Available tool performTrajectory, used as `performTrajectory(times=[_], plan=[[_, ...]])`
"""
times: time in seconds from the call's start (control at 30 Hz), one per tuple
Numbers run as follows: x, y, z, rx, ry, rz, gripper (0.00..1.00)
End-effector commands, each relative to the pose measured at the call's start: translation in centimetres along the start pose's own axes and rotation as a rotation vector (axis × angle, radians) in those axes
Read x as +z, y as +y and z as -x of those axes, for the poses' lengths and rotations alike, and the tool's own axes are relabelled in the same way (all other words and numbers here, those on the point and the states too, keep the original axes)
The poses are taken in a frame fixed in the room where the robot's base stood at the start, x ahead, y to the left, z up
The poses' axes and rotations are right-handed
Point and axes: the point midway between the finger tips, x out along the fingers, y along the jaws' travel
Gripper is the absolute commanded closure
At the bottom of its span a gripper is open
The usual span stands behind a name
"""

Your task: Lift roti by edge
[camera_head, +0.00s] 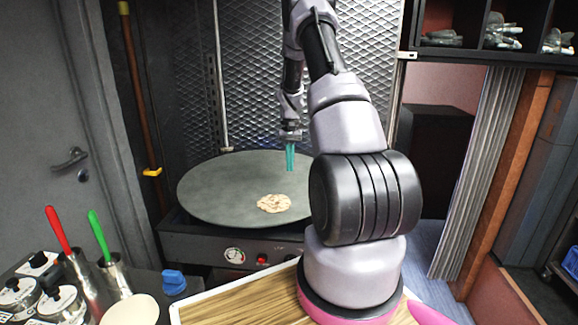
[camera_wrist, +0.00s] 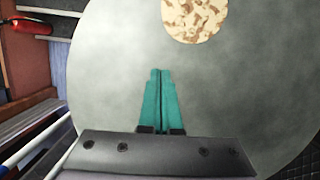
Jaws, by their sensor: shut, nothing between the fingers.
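The roti (camera_head: 274,203) is a small, round, pale flatbread with brown spots. It lies flat on the large round grey griddle (camera_head: 215,195), toward its front. In the wrist view the roti (camera_wrist: 194,17) is at the top, partly cut off by the frame edge, with the griddle surface (camera_wrist: 105,90) around it. My gripper (camera_head: 291,168) has teal fingers pointing down over the griddle's right rear part, apart from the roti. In the wrist view the fingers of my gripper (camera_wrist: 160,72) are together with nothing between them.
A control panel with knobs (camera_head: 234,254) is on the griddle's front. At the left front are metal containers with a red-handled tool (camera_head: 58,229) and a green-handled tool (camera_head: 98,234), and a pale round bowl (camera_head: 130,310). A wooden board (camera_head: 240,303) lies at the bottom.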

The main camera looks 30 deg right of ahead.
Motion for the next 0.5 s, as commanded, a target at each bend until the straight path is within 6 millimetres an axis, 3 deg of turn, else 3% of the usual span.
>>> performTrajectory(times=[0.33,0.5], plan=[[0.1,0.0,-7.6,0.001,-0.004,0.000,1.00],[2.6,0.0,-7.9,0.000,-0.001,-0.001,1.00]])
